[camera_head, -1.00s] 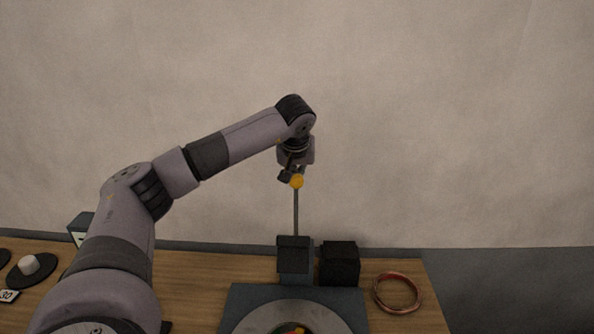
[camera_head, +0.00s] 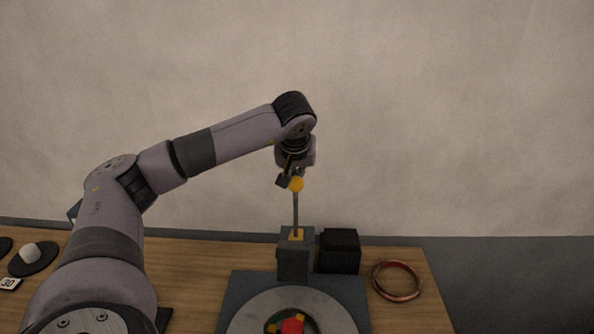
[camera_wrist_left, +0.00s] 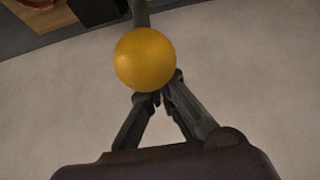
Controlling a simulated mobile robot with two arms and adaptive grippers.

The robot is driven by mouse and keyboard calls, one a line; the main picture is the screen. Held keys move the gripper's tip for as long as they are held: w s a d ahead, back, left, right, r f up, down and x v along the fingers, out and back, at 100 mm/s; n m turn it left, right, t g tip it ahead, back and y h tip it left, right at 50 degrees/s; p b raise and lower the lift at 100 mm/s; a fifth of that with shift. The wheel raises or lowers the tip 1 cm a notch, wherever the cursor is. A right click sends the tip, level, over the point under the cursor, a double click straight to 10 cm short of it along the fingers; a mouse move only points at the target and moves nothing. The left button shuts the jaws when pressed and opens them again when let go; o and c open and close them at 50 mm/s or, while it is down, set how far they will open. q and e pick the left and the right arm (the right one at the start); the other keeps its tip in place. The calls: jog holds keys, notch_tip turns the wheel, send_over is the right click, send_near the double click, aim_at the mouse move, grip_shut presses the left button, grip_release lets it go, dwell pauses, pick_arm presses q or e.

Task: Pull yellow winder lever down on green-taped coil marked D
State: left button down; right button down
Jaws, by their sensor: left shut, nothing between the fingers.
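The winder lever is a thin upright rod (camera_head: 296,212) topped by a yellow ball (camera_head: 296,184). It rises from a dark block (camera_head: 294,260) behind the round grey plate (camera_head: 247,316). My left gripper (camera_head: 289,177) is at the ball's height, right by it. In the left wrist view the shut fingertips (camera_wrist_left: 152,97) are partly covered by the yellow ball (camera_wrist_left: 145,60), which is not between them. I cannot tell if they touch. Red, green and yellow parts (camera_head: 291,325) show at the plate's middle. No D mark is legible. My right gripper is not in view.
A black box (camera_head: 339,251) stands right of the lever's block. A loose copper ring (camera_head: 397,281) lies on the wooden table (camera_head: 410,318) at right. A dark disc with a white knob (camera_head: 29,252) and a "30" tag (camera_head: 10,284) are at far left.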

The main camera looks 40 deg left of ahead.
aim_at(295, 208)
pick_arm(q)
jog(key=shift+s+d+f, duration=0.35)
jog(key=shift+s+d, duration=0.15)
jog(key=shift+s, duration=0.1)
jog(key=shift+s+d, duration=0.2)
jog(key=shift+s+d+f+b, duration=0.7)
jog(key=shift+s+f+b, duration=0.05)
jog(key=shift+s+b, duration=0.1)
jog(key=shift+s+d+f+b, duration=0.7)
jog(key=shift+s+b, duration=0.05)
jog(key=shift+s, duration=0.1)
jog(key=shift+s+d+f, duration=0.2)
jog(key=shift+s+d, duration=0.2)
